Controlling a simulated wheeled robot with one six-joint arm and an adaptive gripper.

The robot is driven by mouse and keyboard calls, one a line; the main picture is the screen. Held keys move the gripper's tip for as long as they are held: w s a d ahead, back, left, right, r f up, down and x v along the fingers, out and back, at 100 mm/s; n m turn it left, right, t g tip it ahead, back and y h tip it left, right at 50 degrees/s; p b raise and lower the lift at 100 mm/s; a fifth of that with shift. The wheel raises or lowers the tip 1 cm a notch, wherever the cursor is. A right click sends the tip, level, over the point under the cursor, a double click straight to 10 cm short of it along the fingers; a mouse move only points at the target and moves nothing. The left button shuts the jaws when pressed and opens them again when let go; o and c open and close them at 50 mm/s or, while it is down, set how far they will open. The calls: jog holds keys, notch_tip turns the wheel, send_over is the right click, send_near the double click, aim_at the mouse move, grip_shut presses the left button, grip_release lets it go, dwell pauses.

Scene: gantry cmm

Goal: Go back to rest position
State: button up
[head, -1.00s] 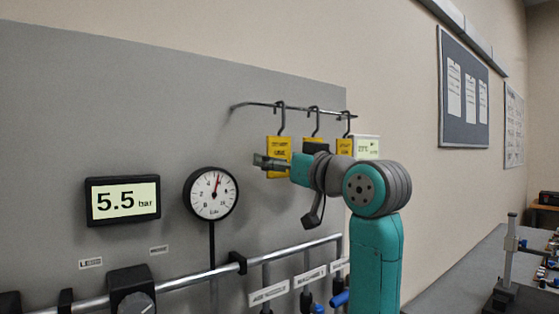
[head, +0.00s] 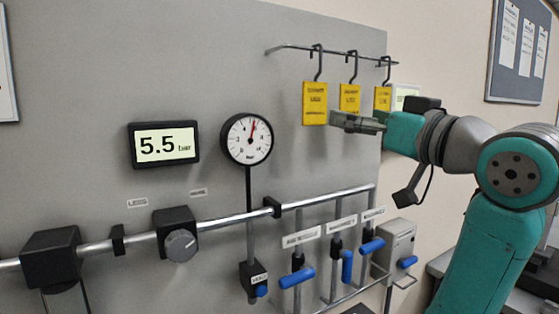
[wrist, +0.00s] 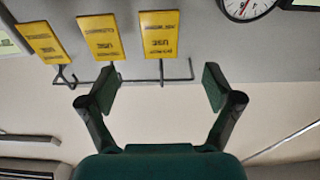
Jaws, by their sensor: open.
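My gripper (head: 357,123) points left in the head view, close to the yellow tags. In the wrist view my gripper (wrist: 155,88) has its two fingers spread wide with nothing between them. Three yellow tags hang from hooks on a rail: the left tag (head: 315,104), the middle tag (head: 350,100) and the right tag (head: 383,101). In the head view the fingers lie just below and in front of the tags; whether they touch is hard to tell. The tags also show in the wrist view, where the nearest tag (wrist: 158,35) appears upside down beyond the fingers.
Blue valve handles (head: 297,278) stick out lower down. A board (head: 518,50) hangs on the wall at right.

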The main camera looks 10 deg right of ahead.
jog(key=w+f+m+h, duration=0.1)
jog(key=w+f+m, duration=0.1)
jog(key=f, duration=0.9)
jog(key=w+f+m+h, duration=0.1)
jog(key=w+f+m, duration=0.15)
jog(key=f, duration=0.95)
jog(key=s+a+f+m+h, duration=0.1)
jog(key=s+f, duration=0.3)
jog(key=f, duration=0.7)
jog(key=s+f+m+h, duration=0.1)
jog(key=s+f+h, duration=0.15)
jog(key=f, duration=0.85)
jog(key=s+a+f+g+h, duration=0.1)
jog(key=s+f, duration=0.7)
jog(key=s, duration=0.2)
jog(key=s+a+f+g, duration=0.1)
jog(key=s+f, duration=0.6)
jog(key=s, duration=0.3)
jog(key=s+a+n+g, duration=0.1)
jog(key=s+a+n, duration=0.1)
jog(key=s, duration=1.9)
jog(key=shift+f+n+g, duration=0.4)
jog(key=shift+f+n, duration=0.05)
